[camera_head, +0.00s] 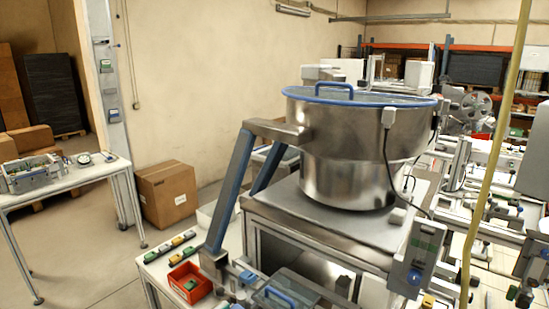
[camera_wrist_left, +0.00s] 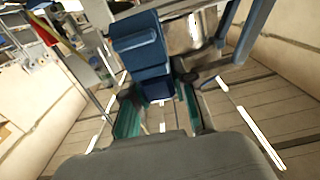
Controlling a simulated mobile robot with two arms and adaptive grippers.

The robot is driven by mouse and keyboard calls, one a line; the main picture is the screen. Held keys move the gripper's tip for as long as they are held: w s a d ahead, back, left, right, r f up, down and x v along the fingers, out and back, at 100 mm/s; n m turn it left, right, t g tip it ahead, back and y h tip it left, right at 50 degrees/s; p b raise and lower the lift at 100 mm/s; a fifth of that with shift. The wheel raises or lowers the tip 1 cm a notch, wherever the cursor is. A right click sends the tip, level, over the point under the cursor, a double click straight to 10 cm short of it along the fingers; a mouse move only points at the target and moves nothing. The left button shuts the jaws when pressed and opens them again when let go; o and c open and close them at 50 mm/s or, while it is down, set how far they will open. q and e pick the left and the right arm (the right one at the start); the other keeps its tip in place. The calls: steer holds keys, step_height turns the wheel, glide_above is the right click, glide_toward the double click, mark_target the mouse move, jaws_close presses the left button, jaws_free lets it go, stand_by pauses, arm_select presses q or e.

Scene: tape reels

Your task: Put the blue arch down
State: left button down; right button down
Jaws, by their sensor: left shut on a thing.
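In the left wrist view my left gripper (camera_wrist_left: 158,108) has its two teal-padded fingers closed on the lower end of a blue piece, which I take to be the blue arch (camera_wrist_left: 142,50). The piece extends away from the fingers, up the picture. Only part of it shows, so its full shape cannot be made out. I cannot pick out my left gripper in the head view. My right gripper is in neither view.
A big steel bowl (camera_head: 345,165) with a blue rim stands on a metal-topped bench (camera_head: 290,205). Slanted blue-grey bars (camera_head: 232,190) stand left of it. A red bin (camera_head: 188,285) is at the lower left. A cardboard box (camera_head: 166,193) sits on the floor, with open floor beside it.

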arm_select(q)
steer(key=s+a+f+n+t+y+b, duration=0.2)
steer(key=a+f+y+b, duration=0.3)
steer(key=f, duration=0.6)
steer(key=s+a+f+n+t+y+b, duration=0.1)
steer(key=s+a+f+n+y+b, duration=0.2)
steer(key=f, duration=0.8)
steer(key=a+n+y+b, duration=0.2)
steer(key=a+y, duration=0.1)
steer(key=shift+f+n+t, duration=0.3)
steer(key=shift+f+t, duration=0.05)
steer(key=shift+t, duration=0.05)
steer(key=shift+a, duration=0.1)
